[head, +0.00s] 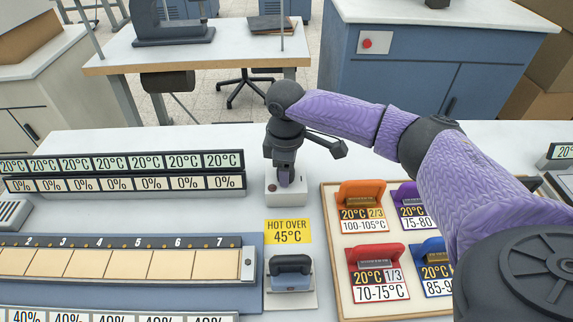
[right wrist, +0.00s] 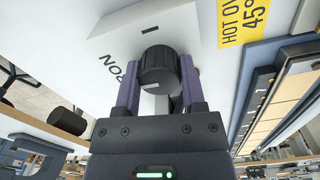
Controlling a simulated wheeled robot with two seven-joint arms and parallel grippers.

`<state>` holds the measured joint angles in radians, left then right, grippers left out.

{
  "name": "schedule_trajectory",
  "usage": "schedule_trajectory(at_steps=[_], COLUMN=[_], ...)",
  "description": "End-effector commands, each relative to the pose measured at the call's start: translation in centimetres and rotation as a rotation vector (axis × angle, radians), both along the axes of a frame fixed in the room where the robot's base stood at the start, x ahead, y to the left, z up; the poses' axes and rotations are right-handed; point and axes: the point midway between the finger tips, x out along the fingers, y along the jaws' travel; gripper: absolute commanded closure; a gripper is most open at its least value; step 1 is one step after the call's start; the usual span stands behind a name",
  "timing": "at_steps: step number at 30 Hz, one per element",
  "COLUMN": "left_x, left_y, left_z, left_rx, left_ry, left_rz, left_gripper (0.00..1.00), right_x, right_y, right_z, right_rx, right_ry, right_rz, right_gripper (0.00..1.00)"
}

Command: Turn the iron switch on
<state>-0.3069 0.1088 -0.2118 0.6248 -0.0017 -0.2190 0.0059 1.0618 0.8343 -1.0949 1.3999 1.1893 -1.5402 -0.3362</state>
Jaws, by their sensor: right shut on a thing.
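The iron switch is a white box (head: 285,199) with a small dark red spot on its front. In the right wrist view the box (right wrist: 115,42) carries a ribbed black knob (right wrist: 158,70) and dark lettering, partly covered. My right gripper (head: 285,178) points down over the box. Its two purple fingers (right wrist: 158,88) are on either side of the knob and shut on it. The iron (head: 291,272), with a dark handle, stands on a pale plate in front of the switch. My left gripper is not in view.
A yellow "HOT OVER 45°C" sign (head: 289,231) lies between switch and iron. A wooden tray (head: 331,250) with coloured-handled stamps is at right. Display rows (head: 122,163) and a numbered strip rack (head: 130,243) are at left. The white table (head: 180,139) is clear behind.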

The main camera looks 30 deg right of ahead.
Motion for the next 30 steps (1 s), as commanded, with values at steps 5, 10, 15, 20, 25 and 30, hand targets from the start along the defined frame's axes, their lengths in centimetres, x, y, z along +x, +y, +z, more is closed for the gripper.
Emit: schedule_trajectory(at_steps=[5, 10, 15, 20, 25, 30], left_x=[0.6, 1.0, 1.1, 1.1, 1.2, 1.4], left_y=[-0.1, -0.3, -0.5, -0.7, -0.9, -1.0], left_z=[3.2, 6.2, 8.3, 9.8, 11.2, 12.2], left_rx=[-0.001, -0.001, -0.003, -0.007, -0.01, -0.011], left_ry=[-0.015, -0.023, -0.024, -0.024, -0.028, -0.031], left_rz=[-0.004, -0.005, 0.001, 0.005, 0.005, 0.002], left_gripper=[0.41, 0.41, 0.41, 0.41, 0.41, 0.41], right_x=[-0.1, -0.1, -0.1, -0.1, 0.0, 0.0], right_y=[0.1, 0.1, 0.2, 0.2, 0.2, 0.2], right_z=[0.8, 0.8, 0.6, 0.5, 0.4, 0.3], right_rx=[0.002, 0.002, 0.003, 0.002, 0.002, 0.002], right_ry=[0.003, 0.003, 0.004, 0.003, 0.001, 0.001], right_rz=[-0.102, -0.251, -0.413, -0.566, -0.728, -0.889], right_gripper=[1.0, 1.0, 1.0, 1.0, 1.0, 1.0])
